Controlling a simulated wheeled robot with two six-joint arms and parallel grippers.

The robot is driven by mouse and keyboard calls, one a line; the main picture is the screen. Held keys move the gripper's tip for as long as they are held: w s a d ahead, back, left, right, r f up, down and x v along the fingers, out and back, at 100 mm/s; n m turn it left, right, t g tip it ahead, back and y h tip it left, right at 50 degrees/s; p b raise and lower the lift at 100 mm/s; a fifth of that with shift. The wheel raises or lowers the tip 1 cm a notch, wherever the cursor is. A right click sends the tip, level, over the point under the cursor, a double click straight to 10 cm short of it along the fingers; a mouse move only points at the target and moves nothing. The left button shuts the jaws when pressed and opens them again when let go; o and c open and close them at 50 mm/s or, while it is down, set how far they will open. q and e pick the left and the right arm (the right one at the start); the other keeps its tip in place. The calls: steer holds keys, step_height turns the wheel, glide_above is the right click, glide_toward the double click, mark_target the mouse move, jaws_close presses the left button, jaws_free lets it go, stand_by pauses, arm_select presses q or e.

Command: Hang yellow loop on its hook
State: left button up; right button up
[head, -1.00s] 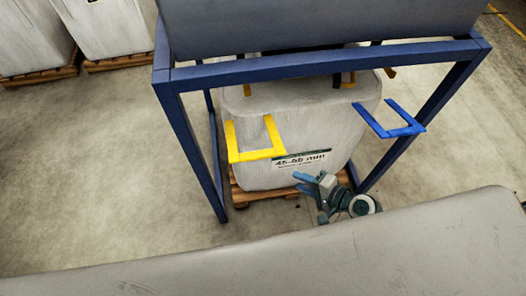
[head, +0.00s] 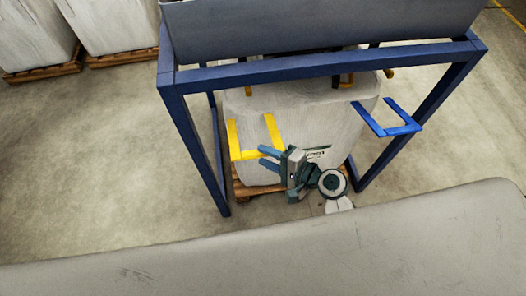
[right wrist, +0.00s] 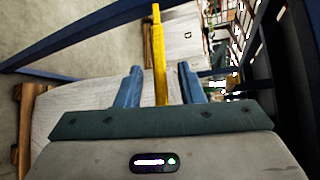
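The yellow loop (head: 236,140) stands out from the front left of a big white bag (head: 310,110), under the blue frame. It also shows in the right wrist view as a yellow strap (right wrist: 158,35) running between the fingers. My right gripper (head: 264,157) is at the loop's lower front bar, with its two blue fingers apart. In the right wrist view the right gripper (right wrist: 160,70) is open, with gaps between the strap and both fingers. I cannot clearly make out the loop's hook. My left gripper is out of view.
A blue frame (head: 320,71) with posts surrounds the bag, which stands on a wooden pallet (head: 262,190). A blue loop (head: 399,129) sticks out on the right. A grey surface (head: 300,250) fills the foreground. Other white bags (head: 115,25) stand at the back left.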

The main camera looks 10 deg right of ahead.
steer(key=shift+x, duration=0.8)
jaws_close()
steer(key=shift+w+r+p, duration=0.2)
steer(key=shift+r+p, duration=0.5)
steer(key=w+r+p, duration=0.7)
steer(key=r, duration=0.1)
steer(key=shift+r, duration=0.1)
